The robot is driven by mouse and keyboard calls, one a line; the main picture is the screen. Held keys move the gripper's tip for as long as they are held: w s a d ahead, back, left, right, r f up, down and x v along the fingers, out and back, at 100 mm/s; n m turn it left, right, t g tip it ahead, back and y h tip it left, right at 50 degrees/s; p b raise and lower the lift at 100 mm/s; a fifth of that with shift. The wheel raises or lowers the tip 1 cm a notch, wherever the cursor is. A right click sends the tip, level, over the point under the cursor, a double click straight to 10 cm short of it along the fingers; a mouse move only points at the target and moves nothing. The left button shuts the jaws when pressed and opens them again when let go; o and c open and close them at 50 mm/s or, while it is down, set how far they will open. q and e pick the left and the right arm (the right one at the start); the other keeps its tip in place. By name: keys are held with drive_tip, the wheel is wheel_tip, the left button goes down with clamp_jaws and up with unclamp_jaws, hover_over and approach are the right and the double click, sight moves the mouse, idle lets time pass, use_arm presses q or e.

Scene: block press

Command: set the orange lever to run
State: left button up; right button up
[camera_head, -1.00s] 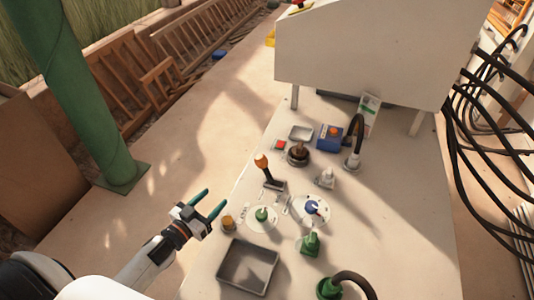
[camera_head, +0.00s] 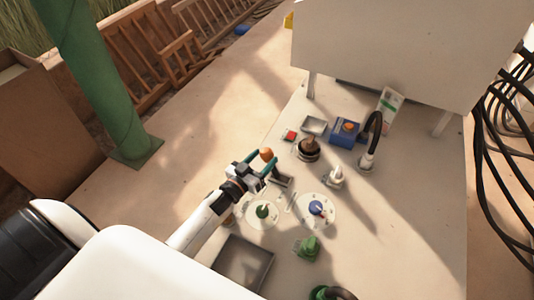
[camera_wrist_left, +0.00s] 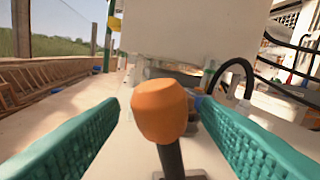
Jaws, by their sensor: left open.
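The orange lever (camera_head: 267,154) has an orange knob on a dark stem and rises from a small base plate on the pale table. In the left wrist view the orange knob (camera_wrist_left: 161,110) stands between the two green fingers, with a gap on each side. My left gripper (camera_head: 263,163) is open around the lever's upper part. In the head view the fingers and wrist cover part of the stem. The lever's markings are too small to read. My right gripper is not in view.
A green knob dial (camera_head: 263,211) and a blue knob dial (camera_head: 317,208) sit close in front of the lever. A grey tray (camera_head: 243,263) lies nearer. A brown round knob (camera_head: 309,147), a blue box (camera_head: 344,132) and a curved black hose (camera_head: 375,128) stand behind.

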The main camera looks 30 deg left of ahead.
use_arm(q)
drive_tip(key=shift+w+d, duration=0.2)
drive_tip(key=shift+w, duration=1.1)
clamp_jaws()
